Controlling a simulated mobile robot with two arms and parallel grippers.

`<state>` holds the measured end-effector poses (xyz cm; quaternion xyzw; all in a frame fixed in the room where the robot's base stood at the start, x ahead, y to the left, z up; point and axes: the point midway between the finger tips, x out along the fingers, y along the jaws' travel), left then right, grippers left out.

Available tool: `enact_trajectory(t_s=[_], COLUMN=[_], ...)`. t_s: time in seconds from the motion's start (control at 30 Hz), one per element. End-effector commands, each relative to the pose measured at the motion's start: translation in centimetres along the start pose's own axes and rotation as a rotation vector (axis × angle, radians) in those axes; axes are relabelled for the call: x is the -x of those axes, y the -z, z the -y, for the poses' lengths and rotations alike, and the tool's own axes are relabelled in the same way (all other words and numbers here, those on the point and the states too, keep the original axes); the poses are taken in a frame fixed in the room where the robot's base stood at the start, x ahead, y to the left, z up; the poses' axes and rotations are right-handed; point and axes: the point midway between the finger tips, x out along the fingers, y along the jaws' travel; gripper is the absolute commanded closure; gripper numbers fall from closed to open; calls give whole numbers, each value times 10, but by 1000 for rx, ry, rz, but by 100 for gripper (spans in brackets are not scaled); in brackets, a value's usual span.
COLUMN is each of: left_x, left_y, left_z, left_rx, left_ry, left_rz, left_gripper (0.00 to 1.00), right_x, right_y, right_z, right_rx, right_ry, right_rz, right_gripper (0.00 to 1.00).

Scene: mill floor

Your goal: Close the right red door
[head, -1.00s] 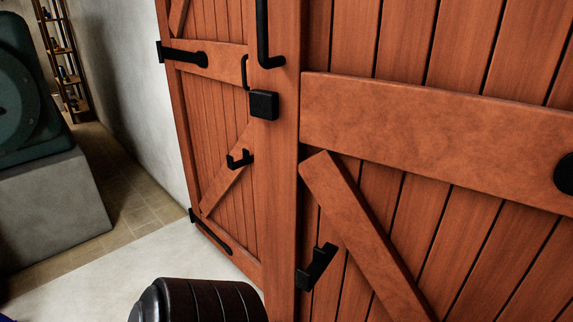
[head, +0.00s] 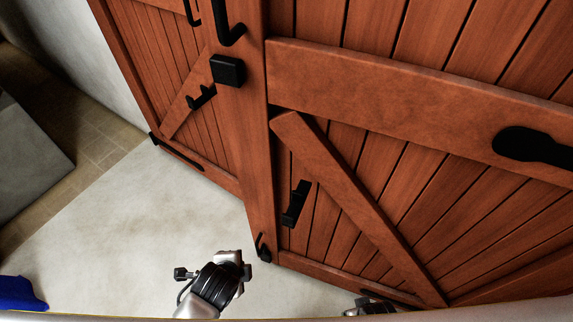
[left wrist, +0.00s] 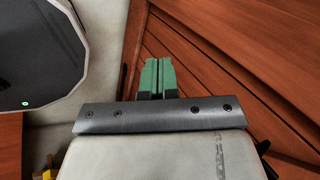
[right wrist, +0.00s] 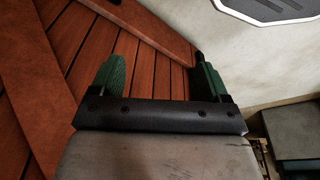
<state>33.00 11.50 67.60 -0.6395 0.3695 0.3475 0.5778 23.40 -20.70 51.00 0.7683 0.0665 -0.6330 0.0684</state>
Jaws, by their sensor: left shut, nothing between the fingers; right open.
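The right red door (head: 400,90) is wooden with plank boards and fills the right of the head view. Its near vertical edge carries a black handle (head: 230,22) and a square black block (head: 228,70). The left red door (head: 180,70) shows behind it at the left. How far the right door stands from its frame I cannot tell. My left gripper (left wrist: 157,78) is shut and empty, with red boards beyond its green fingers. My right gripper (right wrist: 155,78) is open and empty, with red boards behind its left finger. Contact with either door is not clear.
A black hook (head: 296,204) sticks out of the right door's lower part. A pale floor (head: 130,235) lies clear left of the doors. A grey block (head: 25,160) stands at the left edge, and a blue thing (head: 22,292) lies at the lower left.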

Motion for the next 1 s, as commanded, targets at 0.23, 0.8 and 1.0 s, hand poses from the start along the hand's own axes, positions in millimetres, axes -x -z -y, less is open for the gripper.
enact_trajectory(t_s=[0.23,0.8,1.0], left_x=[102,188,163], left_y=[64,132,139], left_z=[75,122,129], left_rx=[-840,-1942,-1943], left_ry=[165,417,417], left_rz=[-24,94,94], left_gripper=[100,100,100], right_x=[58,124,124], right_y=[-48,-134,-134], right_z=[1,-1,-1], right_rx=[10,24,24], right_ry=[5,8,8], right_rz=[51,100,100], right_gripper=[24,24,24])
